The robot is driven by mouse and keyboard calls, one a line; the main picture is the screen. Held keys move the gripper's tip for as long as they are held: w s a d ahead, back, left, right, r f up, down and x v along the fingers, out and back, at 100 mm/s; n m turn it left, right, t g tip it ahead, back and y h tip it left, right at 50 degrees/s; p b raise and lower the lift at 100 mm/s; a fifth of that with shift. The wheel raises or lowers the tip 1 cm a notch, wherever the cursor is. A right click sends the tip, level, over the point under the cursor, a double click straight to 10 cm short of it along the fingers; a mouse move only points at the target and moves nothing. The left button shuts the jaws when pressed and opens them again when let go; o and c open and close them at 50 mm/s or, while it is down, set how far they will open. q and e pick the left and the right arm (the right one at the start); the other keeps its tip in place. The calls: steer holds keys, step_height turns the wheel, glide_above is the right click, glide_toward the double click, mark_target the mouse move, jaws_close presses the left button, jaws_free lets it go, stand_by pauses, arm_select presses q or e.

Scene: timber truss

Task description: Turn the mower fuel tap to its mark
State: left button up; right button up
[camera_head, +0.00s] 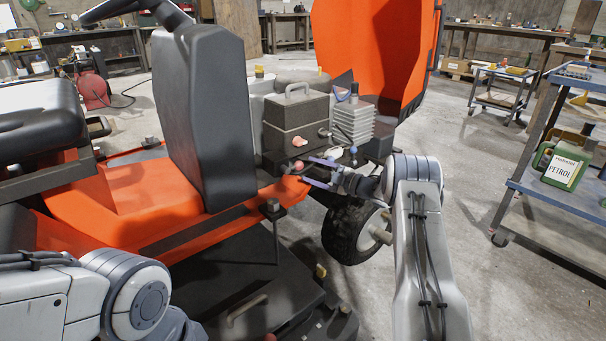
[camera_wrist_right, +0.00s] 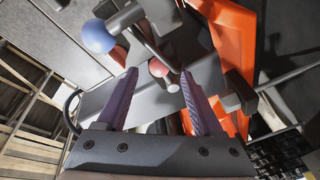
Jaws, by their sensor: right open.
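The orange ride-on mower (camera_head: 130,190) stands with its engine bay open. A red ball knob (camera_head: 299,165) sits low on the engine side, with a pinkish knob (camera_head: 299,141) just above it. I cannot tell for sure which part is the fuel tap, and I see no clear mark. My right gripper (camera_head: 312,171) is open, its purple fingers reaching toward the red knob. In the right wrist view the red knob (camera_wrist_right: 158,68) shows between and just beyond the open fingertips (camera_wrist_right: 159,73), and nothing is held. My left gripper is out of view.
A blue ball knob (camera_wrist_right: 98,36) is close to the red one. The black seat back (camera_head: 205,115), finned engine block (camera_head: 353,122) and rear wheel (camera_head: 348,230) crowd the gripper. Floor between is clear.

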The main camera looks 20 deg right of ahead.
mark_target(293, 167)
steer(key=shift+b+x, duration=0.65)
steer(key=shift+x, duration=1.4)
jaws_close()
